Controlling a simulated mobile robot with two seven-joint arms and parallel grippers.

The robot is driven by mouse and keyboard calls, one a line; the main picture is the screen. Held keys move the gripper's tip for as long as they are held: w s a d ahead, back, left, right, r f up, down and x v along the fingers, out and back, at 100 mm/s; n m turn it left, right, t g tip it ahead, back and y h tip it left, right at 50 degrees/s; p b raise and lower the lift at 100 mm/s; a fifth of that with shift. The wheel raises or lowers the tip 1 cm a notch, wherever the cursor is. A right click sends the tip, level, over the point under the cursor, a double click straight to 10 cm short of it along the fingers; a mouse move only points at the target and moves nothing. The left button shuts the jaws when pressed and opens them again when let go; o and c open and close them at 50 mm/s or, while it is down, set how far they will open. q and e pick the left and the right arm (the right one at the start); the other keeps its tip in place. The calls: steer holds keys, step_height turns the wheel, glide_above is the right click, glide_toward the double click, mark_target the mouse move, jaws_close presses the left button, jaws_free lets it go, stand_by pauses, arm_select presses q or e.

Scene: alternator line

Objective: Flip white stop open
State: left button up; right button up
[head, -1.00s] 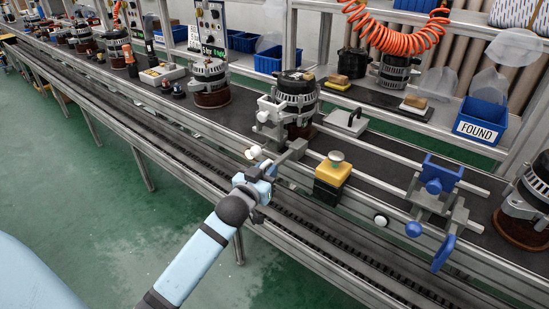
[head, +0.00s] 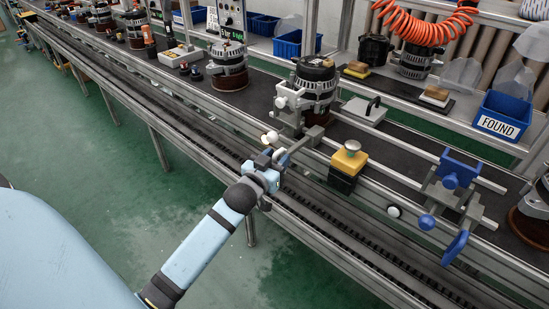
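The white stop (head: 289,98) is on the rail at the front of an alternator (head: 315,82), its white clamp part upright against the housing. A white ball knob (head: 271,137) is low at the rail's left end, just above my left gripper. My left gripper (head: 276,157) is at the front edge of the line, close below this knob. Its fingers are small and partly hidden, so I cannot tell whether they are open or touch anything. A matching blue stop (head: 451,180) stands further right on the rails. My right gripper is out of view.
A yellow-topped button box (head: 349,160) stands on the front rail, right of my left gripper. A grey plate with a black handle (head: 365,110) lies behind it. A blue FOUND bin (head: 502,116) is at the back right. The green floor (head: 120,190) is free at left.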

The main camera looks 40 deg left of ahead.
arm_select(q)
steer(key=shift+s, duration=0.5)
steer(key=s+d+p, duration=0.1)
steer(key=s, duration=1.1)
steer(key=shift+s+d+p, duration=0.3)
steer(key=shift+s+p, duration=0.05)
steer(key=shift+s, duration=0.05)
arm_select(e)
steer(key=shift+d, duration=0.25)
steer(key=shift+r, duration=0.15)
